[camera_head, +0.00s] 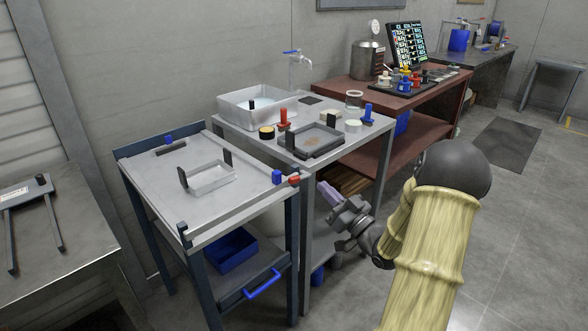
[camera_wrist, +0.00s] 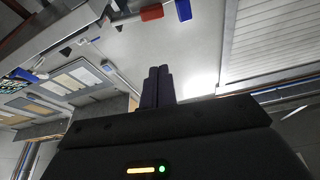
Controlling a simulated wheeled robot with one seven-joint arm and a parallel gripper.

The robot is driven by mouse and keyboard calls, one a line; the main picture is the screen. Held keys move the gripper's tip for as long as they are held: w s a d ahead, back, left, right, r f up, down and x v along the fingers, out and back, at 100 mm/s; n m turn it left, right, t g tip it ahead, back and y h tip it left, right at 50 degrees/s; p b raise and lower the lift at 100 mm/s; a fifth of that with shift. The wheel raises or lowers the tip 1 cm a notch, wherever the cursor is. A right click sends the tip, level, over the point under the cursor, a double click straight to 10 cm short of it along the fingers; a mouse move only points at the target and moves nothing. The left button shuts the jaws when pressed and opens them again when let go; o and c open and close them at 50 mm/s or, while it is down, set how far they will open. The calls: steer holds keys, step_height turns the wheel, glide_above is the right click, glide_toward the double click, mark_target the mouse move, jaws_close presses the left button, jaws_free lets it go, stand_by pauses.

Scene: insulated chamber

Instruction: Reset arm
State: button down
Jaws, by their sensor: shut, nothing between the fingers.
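My gripper (camera_head: 333,197) hangs in front of the gap by the grey sink table, at the end of my arm in its yellowish sleeve. Its fingers point up and to the left in the head view. In the wrist view my gripper (camera_wrist: 156,72) shows two dark fingers close together with nothing between them. It is apart from the tables in the head view.
A grey cart (camera_head: 190,208) with a white tray (camera_head: 210,181) and a blue bin (camera_head: 232,251) stands left of my gripper. A sink table (camera_head: 375,140) holds a basin (camera_head: 250,108) and a dark tray (camera_head: 311,148). A red-brown bench (camera_head: 345,90) stands behind. Floor at right is open.

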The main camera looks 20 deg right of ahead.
steer(key=shift+w+a, duration=0.1)
steer(key=w+a+f+g+h, duration=0.2)
steer(key=a+f+g+h, duration=0.4)
steer(key=a+f+g, duration=0.15)
steer(key=s+a+f+m+g, duration=0.1)
steer(key=s+a+g, duration=0.45)
steer(key=s, duration=0.45)
steer(key=s+a+f+m+g, duration=0.1)
steer(key=s+a+f+g, duration=0.1)
steer(key=s+a+g, duration=0.6)
step_height(320, 180, up, 28)
steer(key=s+d+t+p, duration=0.2)
steer(key=p, duration=2.5)
steer(key=shift+s+t+h+p, duration=0.2)
steer(key=shift+t+h+p, duration=0.1)
steer(key=shift+t+h, duration=0.1)
